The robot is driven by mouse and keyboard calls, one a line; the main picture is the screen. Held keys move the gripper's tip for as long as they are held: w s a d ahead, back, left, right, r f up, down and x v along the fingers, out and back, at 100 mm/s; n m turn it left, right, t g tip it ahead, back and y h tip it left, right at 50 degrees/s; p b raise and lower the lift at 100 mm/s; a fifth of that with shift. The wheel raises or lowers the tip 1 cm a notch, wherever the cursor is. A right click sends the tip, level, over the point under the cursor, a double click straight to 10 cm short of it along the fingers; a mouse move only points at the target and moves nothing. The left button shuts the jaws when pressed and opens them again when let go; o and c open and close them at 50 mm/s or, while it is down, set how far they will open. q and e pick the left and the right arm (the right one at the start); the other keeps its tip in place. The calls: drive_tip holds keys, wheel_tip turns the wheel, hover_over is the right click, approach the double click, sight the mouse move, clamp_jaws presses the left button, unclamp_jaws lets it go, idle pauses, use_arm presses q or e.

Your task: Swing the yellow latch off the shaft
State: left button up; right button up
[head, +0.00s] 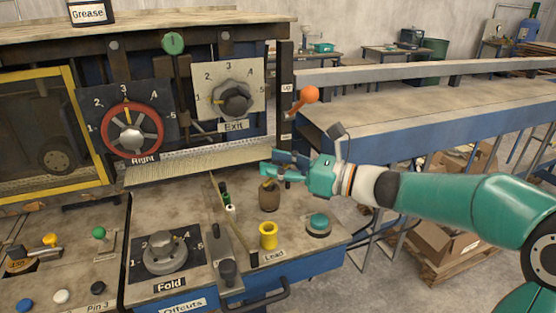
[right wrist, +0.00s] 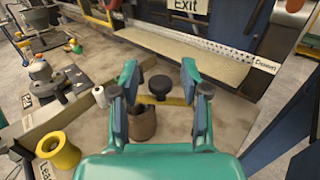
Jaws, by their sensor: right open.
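Whether the bar touches a shaft is hidden. In the head view my right gripper (head: 272,168) reaches in from the right, open, above a brown cylinder (head: 269,198) on the bench. The cylinder also shows below the knob in the right wrist view (right wrist: 142,124). I see nothing held. My left gripper is not in view.
A yellow spool (head: 268,238) stands by the "Lead" label. A teal button (head: 318,222) is to its right. The "Exit" dial (head: 236,102) and an orange-knobbed lever (head: 309,95) are above. The "Fold" dial (head: 165,255) is at the lower left.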

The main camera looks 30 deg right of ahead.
drive_tip(key=shift+w, duration=0.1)
clamp_jaws()
idle(0.5)
